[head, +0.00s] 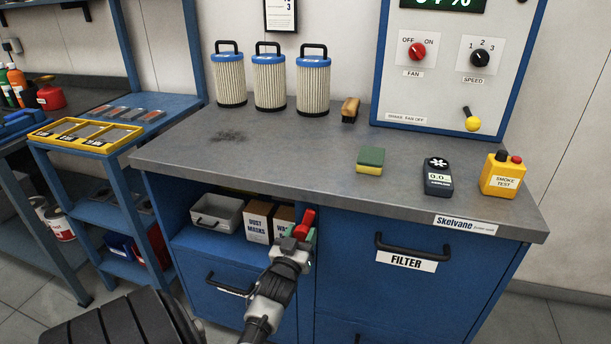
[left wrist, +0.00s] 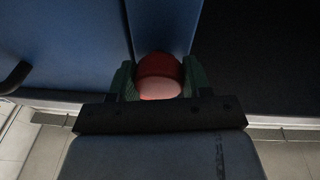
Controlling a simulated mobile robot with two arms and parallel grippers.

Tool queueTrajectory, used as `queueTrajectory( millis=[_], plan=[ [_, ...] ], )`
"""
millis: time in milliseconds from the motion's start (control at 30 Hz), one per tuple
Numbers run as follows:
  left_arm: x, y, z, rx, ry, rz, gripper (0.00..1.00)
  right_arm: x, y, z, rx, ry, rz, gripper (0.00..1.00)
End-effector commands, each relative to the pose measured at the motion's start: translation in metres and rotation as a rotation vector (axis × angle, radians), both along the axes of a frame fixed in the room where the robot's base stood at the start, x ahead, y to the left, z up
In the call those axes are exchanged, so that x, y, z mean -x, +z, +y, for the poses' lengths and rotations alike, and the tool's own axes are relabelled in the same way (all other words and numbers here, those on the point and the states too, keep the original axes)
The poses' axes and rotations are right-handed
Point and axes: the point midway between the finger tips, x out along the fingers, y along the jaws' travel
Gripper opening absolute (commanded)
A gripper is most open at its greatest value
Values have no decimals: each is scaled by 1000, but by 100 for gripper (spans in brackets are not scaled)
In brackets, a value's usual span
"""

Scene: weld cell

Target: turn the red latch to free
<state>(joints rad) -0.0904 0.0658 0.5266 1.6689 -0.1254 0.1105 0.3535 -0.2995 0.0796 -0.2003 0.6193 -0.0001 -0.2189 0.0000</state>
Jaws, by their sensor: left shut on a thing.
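The red latch (head: 304,222) is at the front of the blue cabinet, on the upright between the open shelf and the filter door. My left gripper (head: 296,240) is at the latch, with its green-padded fingers shut on it. In the left wrist view the latch's rounded red end (left wrist: 160,76) sits between the two fingers (left wrist: 158,84). The latch slants up and to the right in the head view. Its lower part is hidden by the gripper. The filter door (head: 350,270) with its black handle (head: 412,246) is closed. My right gripper is not in view.
The grey worktop (head: 300,170) overhangs just above the latch. It bears several filter cartridges (head: 270,82), a sponge (head: 370,160), a meter (head: 438,177) and a yellow smoke tester (head: 502,175). The open shelf left of the latch holds a tray (head: 216,212) and a dust mask box (head: 258,222).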

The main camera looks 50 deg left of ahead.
Motion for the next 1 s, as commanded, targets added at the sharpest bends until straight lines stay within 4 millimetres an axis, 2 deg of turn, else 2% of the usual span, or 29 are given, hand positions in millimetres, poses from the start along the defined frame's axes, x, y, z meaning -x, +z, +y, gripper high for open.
queueTrajectory(
  millis=[33,500,1000],
  plan=[
    [-1,5,0,34,0,-27,6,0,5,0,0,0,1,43],
    [0,3,1,269,0,-171,6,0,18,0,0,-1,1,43],
    [0,3,2,316,0,-204,7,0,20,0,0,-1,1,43]
  ],
)
